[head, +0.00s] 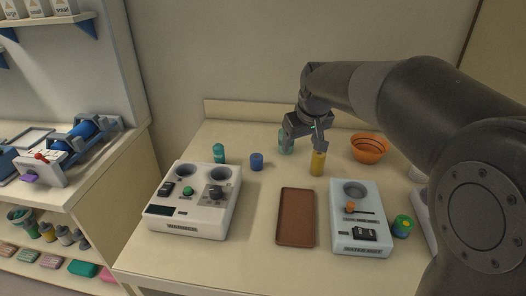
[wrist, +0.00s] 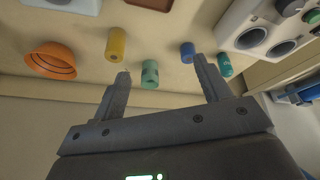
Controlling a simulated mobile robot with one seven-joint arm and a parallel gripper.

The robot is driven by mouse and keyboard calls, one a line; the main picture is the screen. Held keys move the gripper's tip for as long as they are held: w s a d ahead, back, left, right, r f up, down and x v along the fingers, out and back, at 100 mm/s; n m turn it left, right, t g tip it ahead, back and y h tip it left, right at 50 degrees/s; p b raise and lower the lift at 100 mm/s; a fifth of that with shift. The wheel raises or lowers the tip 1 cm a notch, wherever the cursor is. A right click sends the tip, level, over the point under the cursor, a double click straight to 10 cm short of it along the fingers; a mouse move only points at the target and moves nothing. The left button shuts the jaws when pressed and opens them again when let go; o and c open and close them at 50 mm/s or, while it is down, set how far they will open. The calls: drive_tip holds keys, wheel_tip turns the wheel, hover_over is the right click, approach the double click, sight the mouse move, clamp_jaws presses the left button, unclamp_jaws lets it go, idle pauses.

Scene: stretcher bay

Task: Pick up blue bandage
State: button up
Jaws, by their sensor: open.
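The blue bandage (head: 257,161) is a small upright blue roll on the counter, behind the white warmer unit. It also shows in the wrist view (wrist: 187,52), near the tip of the right-hand finger and apart from it. My gripper (head: 305,142) is open and empty in the head view, to the right of the blue bandage near the back of the counter. In the wrist view my gripper (wrist: 161,68) has its two fingers spread wide. A green patterned roll (wrist: 150,73) shows between them, partly hidden by my gripper in the head view.
A teal roll (head: 219,153) stands left of the blue bandage, and a yellow roll (head: 317,163) stands right of it. An orange bowl (head: 369,148), brown tray (head: 296,217), warmer unit (head: 195,219) and pale blue unit (head: 371,237) share the counter. Bare counter lies in front of the bandage.

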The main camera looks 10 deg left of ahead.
drive_tip(key=w+a+f+n+g+y, duration=0.1)
drive_tip(key=w+a+f+n+y, duration=0.15)
drive_tip(key=w+a+f, duration=0.9)
hover_over(257, 157)
drive_tip(key=s+d, duration=0.1)
drive_tip(key=s, duration=0.1)
wheel_tip(257, 157, down, 3)
drive_tip(key=shift+w+d+f+h, duration=0.15)
drive_tip(key=shift+f+h, duration=0.05)
drive_tip(key=shift+h, duration=0.15)
drive_tip(key=x, duration=0.6)
drive_tip(key=shift+w, duration=0.1)
drive_tip(key=shift+r, duration=0.1)
drive_tip(key=c, duration=1.1)
